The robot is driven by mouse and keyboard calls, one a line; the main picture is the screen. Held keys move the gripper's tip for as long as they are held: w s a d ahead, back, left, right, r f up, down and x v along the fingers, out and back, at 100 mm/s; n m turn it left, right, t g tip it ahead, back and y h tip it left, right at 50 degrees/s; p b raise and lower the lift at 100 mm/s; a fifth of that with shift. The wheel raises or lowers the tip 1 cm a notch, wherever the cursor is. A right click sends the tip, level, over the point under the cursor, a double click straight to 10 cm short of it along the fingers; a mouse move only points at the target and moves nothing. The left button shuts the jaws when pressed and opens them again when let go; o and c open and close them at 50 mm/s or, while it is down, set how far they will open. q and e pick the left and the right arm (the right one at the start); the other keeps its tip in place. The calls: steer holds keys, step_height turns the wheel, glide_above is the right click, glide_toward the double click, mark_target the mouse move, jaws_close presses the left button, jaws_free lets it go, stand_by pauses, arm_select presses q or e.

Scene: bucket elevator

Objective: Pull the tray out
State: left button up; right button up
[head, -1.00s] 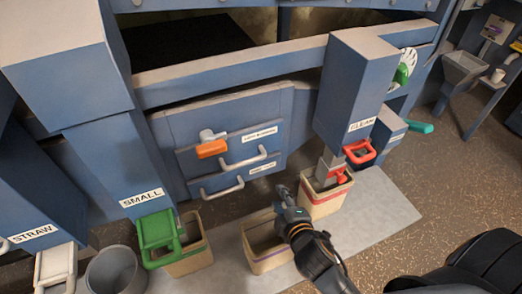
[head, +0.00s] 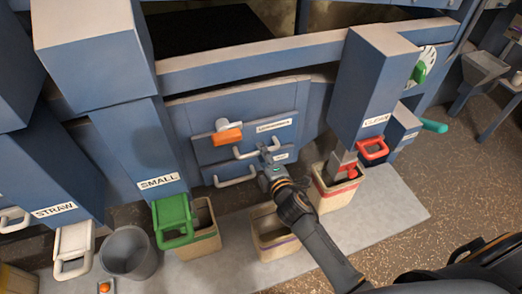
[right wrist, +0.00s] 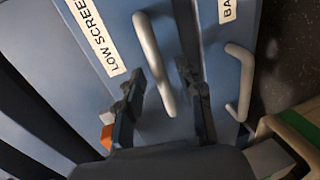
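The blue machine front (head: 205,148) has two stacked panels, each with a pale bar handle. The upper handle (head: 244,154) sits by a label that reads "LOW SCREEN" in the right wrist view. The lower handle (head: 236,183) sits by a label starting "BA", partly cut off there. I cannot tell which panel is the tray; both look closed. My right gripper (head: 267,150) is at the right end of the upper handle. In the right wrist view my gripper (right wrist: 158,82) is open, with the upper handle (right wrist: 149,50) between its fingers, not clamped. My left gripper is not in view.
An orange-handled latch (head: 228,136) sits above the handles. Below stand a tan bin (head: 275,243), a bin under the green gate (head: 206,240), and a bin under the red "CLEAN" spout (head: 338,198). A grey bucket (head: 130,254) stands at left.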

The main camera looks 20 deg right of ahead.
steer(key=shift+x, duration=1)
jaws_close()
